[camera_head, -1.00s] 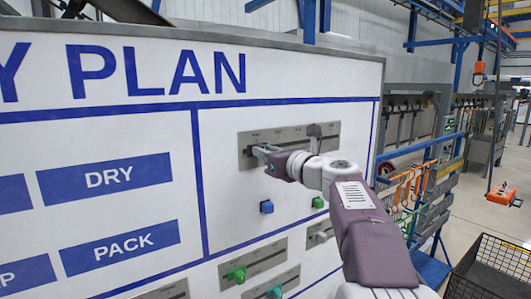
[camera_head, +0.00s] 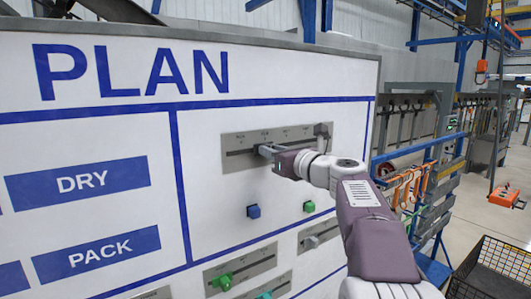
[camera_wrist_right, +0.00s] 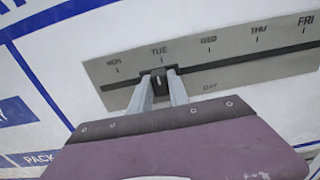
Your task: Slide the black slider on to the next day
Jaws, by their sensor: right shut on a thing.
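The black slider (camera_wrist_right: 159,90) sits in the dark slot of a grey day scale plate (camera_wrist_right: 255,65), close under the TUE mark in the right wrist view. MON is to its left, and WED, THU and FRI are to its right. My right gripper (camera_wrist_right: 161,74) is shut on the slider, one finger on each side. In the head view the right gripper (camera_head: 264,151) reaches the plate (camera_head: 236,143) on the white planning board, and its fingers mostly hide the slider. My left gripper is not in view.
A wire basket (camera_head: 485,270) stands at the lower right. The slot right of the slider looks clear.

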